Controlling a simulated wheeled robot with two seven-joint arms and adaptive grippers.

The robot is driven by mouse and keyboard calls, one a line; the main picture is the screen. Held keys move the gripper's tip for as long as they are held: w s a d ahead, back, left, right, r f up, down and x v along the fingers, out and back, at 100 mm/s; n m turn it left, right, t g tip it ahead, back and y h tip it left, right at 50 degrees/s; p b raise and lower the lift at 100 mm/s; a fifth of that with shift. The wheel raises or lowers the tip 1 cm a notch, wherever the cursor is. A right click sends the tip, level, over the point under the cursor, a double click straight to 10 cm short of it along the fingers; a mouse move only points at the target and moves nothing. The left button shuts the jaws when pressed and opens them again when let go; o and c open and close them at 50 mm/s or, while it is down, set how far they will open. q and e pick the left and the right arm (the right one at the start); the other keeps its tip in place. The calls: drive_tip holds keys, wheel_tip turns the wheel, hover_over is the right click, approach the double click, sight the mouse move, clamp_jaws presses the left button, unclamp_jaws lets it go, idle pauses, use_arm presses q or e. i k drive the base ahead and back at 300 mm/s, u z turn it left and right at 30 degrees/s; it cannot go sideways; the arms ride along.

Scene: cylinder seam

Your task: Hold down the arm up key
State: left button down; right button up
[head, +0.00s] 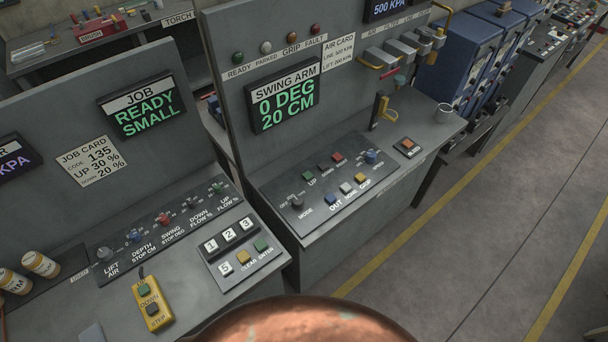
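The swing arm panel (318,198) lies on the right-hand console. Nothing visible touches the green key. Above, the swing arm display (284,99) reads 0 DEG, 20 CM. Neither of my grippers shows in the head view.
A rounded copper-coloured surface (305,322) fills the bottom middle. The left console has a numbered keypad (232,240) and several knobs. The job display (142,105) reads READY SMALL. Open floor (480,220) lies right.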

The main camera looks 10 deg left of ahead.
sight(308, 175)
drive_tip(key=u, duration=0.95)
drive_tip(key=k, duration=0.8)
drive_tip(key=z, duration=0.55)
